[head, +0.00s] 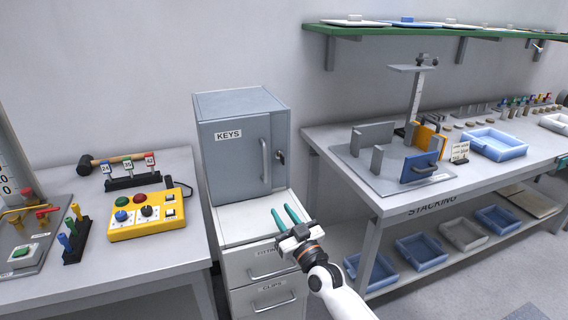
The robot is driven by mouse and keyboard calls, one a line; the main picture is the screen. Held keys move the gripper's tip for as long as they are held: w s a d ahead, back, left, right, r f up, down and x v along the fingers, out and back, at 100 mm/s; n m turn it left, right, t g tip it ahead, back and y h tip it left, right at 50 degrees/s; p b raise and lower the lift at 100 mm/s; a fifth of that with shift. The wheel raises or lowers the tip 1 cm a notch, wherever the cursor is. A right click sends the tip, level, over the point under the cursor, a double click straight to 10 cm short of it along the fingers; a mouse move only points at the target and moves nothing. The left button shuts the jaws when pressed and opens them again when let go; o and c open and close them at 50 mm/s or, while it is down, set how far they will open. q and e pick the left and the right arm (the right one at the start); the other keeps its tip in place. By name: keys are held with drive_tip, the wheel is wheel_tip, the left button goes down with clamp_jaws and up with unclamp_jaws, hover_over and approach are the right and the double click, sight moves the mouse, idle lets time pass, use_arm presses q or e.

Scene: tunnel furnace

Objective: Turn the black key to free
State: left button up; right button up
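A small dark key-like part (281,157) sits at the lock on the door of the grey KEYS cabinet (228,160), right of the door handle. A yellow control box (150,230) on the left table carries a black round knob (147,211) with a pale mark. Which of these is the black key, and what any marking by them says, is too small to tell. My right gripper (280,209) has two teal fingers spread apart with nothing between them. It is in front of and below the cabinet door, over the white drawer unit. My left gripper is not in view.
The cabinet door is closed, with a vertical handle (264,160). The drawer unit (250,268) stands between two tables. A hammer (108,160) and coloured tagged parts lie on the left table. The right table (330,140) holds a metal fixture and blue trays (493,144). A green shelf (400,30) hangs above.

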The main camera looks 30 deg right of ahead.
sight(282, 158)
drive_tip(key=d+r+h, duration=0.1)
drive_tip(key=d+r+m+h, duration=0.1)
drive_tip(key=d, duration=0.1)
drive_tip(key=w+d+r+m+t+h, duration=0.1)
drive_tip(key=d, duration=0.1)
drive_tip(key=shift+d+h, duration=0.1)
drive_tip(key=shift+h, duration=0.2)
drive_tip(key=x, duration=1.1)
drive_tip(key=shift+w+r+m, duration=0.2)
drive_tip(key=shift+r+m, duration=0.1)
drive_tip(key=shift+r, duration=0.05)
drive_tip(key=shift+d, duration=0.1)
drive_tip(key=shift+c, duration=0.6)
clamp_jaws()
